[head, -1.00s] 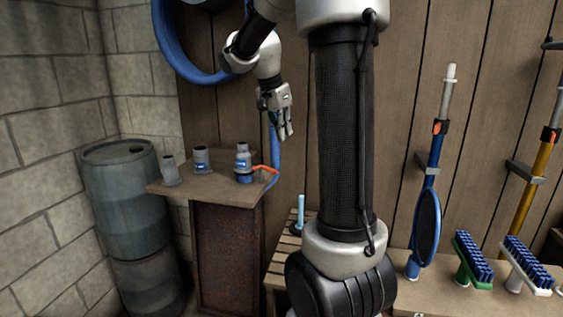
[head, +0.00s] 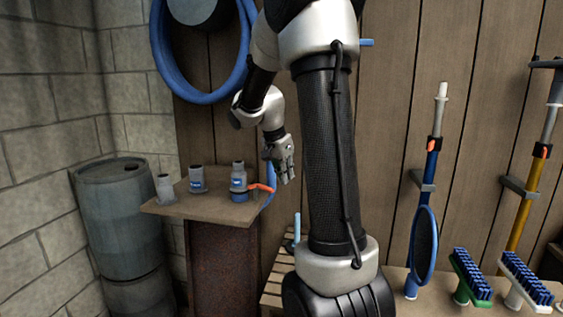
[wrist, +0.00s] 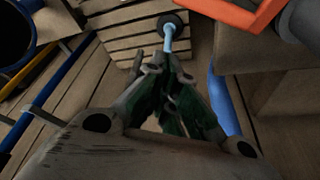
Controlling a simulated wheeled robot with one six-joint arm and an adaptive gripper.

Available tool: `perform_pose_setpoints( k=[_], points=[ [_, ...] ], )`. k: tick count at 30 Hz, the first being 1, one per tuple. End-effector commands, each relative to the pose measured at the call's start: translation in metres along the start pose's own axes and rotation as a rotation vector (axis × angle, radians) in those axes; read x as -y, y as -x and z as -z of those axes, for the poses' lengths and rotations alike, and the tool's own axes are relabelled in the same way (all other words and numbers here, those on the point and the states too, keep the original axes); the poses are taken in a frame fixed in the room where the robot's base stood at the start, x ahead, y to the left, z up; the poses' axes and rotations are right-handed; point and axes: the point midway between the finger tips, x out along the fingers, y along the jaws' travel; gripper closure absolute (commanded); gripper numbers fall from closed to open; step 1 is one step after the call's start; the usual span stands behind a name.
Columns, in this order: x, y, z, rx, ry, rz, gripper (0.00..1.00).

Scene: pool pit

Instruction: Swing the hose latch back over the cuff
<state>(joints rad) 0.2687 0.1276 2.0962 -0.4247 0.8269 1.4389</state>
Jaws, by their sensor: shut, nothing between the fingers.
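The hose latch (head: 264,187) is an orange-red lever on the right side of the blue cuff (head: 239,196) under a grey fitting (head: 238,176) on the pedestal top. It sticks out to the right, past the shelf edge. In the wrist view the orange latch (wrist: 243,14) shows large at the top right, partly cut off by the frame. My gripper (head: 288,180) hangs just right of the latch with its fingers pointing down, apart from it. In the wrist view my gripper (wrist: 168,68) has its fingertips together with nothing between them.
Two more grey fittings (head: 197,180) (head: 165,188) stand on the pedestal top (head: 185,208). A blue hose hangs coiled on the wall (head: 165,60) and runs down beside the pedestal. A barrel (head: 125,215) stands at left. A slatted rack (head: 275,285) with a light-blue rod is below right.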

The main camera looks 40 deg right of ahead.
Motion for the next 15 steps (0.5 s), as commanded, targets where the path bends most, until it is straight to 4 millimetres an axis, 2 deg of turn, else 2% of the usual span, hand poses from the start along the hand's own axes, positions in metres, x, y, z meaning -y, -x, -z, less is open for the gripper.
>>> perform_pose_setpoints(
  k=[1, 7, 15],
  points=[
    [-0.001, -0.010, 0.000, 0.002, 0.000, -0.003, 1.00],
    [0.001, 0.004, -0.029, -0.001, 0.003, 0.002, 1.00],
    [0.000, 0.007, -0.038, 0.000, 0.000, 0.000, 1.00]
  ],
)
